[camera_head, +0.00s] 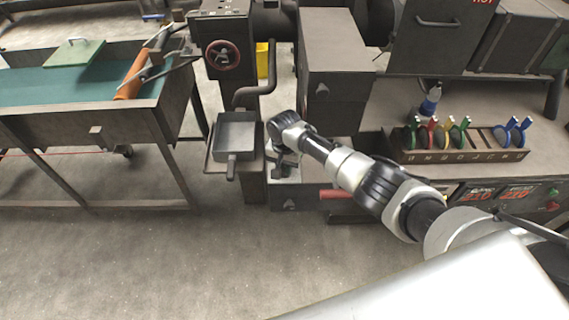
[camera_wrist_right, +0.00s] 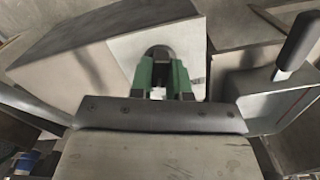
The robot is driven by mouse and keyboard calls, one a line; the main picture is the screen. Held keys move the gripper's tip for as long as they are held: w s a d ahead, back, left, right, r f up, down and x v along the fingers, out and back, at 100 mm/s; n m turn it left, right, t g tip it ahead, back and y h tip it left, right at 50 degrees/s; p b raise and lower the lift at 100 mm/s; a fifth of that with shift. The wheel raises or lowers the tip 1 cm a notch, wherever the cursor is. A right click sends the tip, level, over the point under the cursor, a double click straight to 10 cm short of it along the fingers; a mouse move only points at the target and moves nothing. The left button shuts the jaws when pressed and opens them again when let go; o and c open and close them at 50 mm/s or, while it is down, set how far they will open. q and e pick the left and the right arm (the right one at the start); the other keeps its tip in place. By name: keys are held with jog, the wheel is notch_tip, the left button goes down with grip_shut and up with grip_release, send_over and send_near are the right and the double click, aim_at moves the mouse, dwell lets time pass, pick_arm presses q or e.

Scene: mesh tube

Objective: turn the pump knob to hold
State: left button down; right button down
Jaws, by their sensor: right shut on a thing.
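My right gripper (camera_head: 284,170) reaches in from the right in the head view, down to the low pump box (camera_head: 292,200) beside the column, and hides the knob there. In the right wrist view my right gripper (camera_wrist_right: 161,80) has its two green-padded fingers around a dark rounded knob (camera_wrist_right: 158,52) and is shut on it. The knob sits on a pale plate (camera_wrist_right: 122,52) on the side of a grey box. The fingers hide much of it, and I cannot read any marking of its position. My left gripper is in neither view.
A small square pan (camera_head: 236,131) stands just left of my right gripper. A red handle (camera_head: 338,194) juts out to its right. A rack (camera_head: 460,156) with coloured clips is on the bench at right. The floor (camera_head: 200,250) in front is clear.

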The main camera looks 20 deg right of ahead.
aim_at(284, 168)
jog(key=shift+n+p, duration=0.3)
jog(key=shift+n, duration=1.6)
jog(key=c, duration=1.1)
grip_release()
jog(key=shift+r, duration=0.1)
notch_tip(284, 168, up, 11)
jog(key=shift+f, duration=0.15)
